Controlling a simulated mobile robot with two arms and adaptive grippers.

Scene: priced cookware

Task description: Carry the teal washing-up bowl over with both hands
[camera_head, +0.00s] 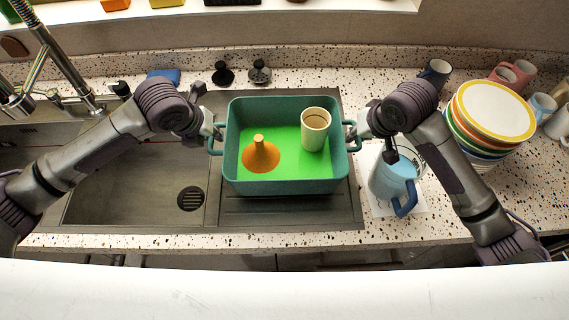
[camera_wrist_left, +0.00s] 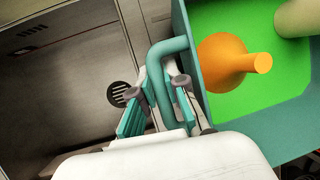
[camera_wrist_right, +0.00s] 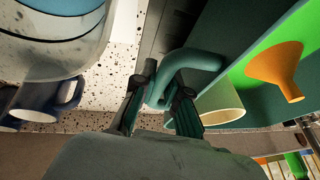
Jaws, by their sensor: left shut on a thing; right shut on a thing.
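The teal washing-up bowl (camera_head: 285,184) is a rectangular tub with a bright green inside floor. It is over the ribbed drainboard, right of the sink basin; I cannot tell whether it touches the drainboard. An orange funnel (camera_head: 261,156) and a cream cup (camera_head: 315,130) stand inside it. My left gripper (camera_head: 212,136) is shut on the bowl's left handle, which shows between the fingers in the left wrist view (camera_wrist_left: 168,85). My right gripper (camera_head: 354,134) is shut on the right handle, seen in the right wrist view (camera_wrist_right: 185,68).
The empty sink basin (camera_head: 130,185) and tap (camera_head: 60,65) are at left. A blue-handled jug (camera_head: 392,182) stands close right of the bowl, under my right arm. A tall plate stack (camera_head: 490,115) and several mugs (camera_head: 435,73) fill the right counter. Two black stoppers (camera_head: 223,73) lie behind.

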